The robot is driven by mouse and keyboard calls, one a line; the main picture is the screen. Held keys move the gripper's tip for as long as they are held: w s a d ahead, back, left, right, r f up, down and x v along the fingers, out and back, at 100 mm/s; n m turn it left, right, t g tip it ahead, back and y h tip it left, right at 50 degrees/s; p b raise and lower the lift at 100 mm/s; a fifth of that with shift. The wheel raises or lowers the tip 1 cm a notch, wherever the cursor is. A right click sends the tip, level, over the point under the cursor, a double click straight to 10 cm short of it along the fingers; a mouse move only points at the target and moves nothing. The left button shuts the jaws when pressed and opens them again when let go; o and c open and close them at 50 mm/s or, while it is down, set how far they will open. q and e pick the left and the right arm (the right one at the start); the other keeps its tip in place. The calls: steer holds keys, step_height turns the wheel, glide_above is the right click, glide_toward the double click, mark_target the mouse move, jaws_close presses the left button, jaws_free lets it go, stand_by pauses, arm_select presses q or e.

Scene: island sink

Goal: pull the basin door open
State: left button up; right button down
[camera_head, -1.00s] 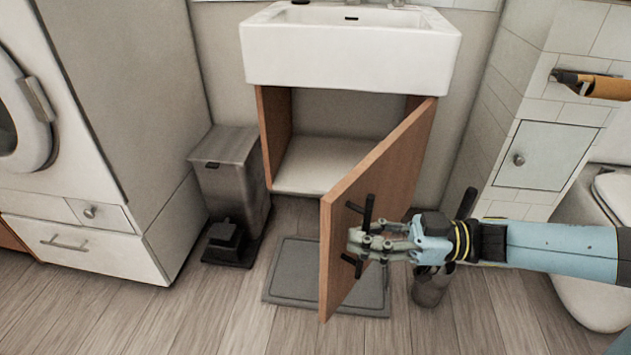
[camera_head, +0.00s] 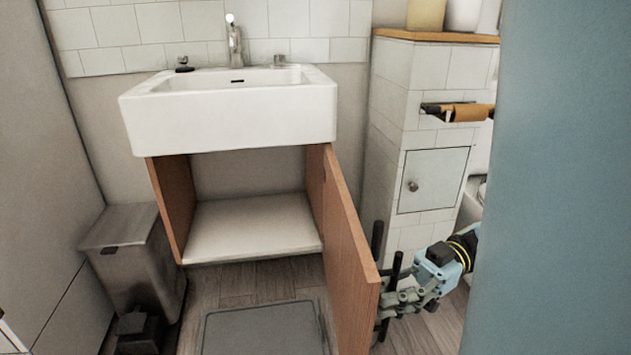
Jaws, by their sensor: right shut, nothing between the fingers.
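The basin door (camera_head: 345,260) is a wooden panel hinged at the right side of the cabinet under the white basin (camera_head: 228,112). It stands wide open, swung out toward me. The cabinet inside shows a bare pale floor (camera_head: 250,228). My right gripper (camera_head: 388,302) is shut and empty. It is beside the outer face of the door, near its free edge; the door hides part of it, and I cannot tell whether they touch. A dark bar handle (camera_head: 377,242) shows just past the door's outer face. My left gripper is not in view.
A grey bin (camera_head: 135,255) stands left of the cabinet. A grey mat (camera_head: 262,328) lies on the floor in front. A tiled block with a small door (camera_head: 433,180) and a roll holder (camera_head: 458,111) stands right. A large blue-grey surface covers the right edge.

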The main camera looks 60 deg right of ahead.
steer(key=shift+w, duration=0.15)
steer(key=c, duration=1.6)
jaws_free()
steer(key=shift+c, duration=0.2)
steer(key=shift+d, duration=0.1)
steer(key=v, duration=1.2)
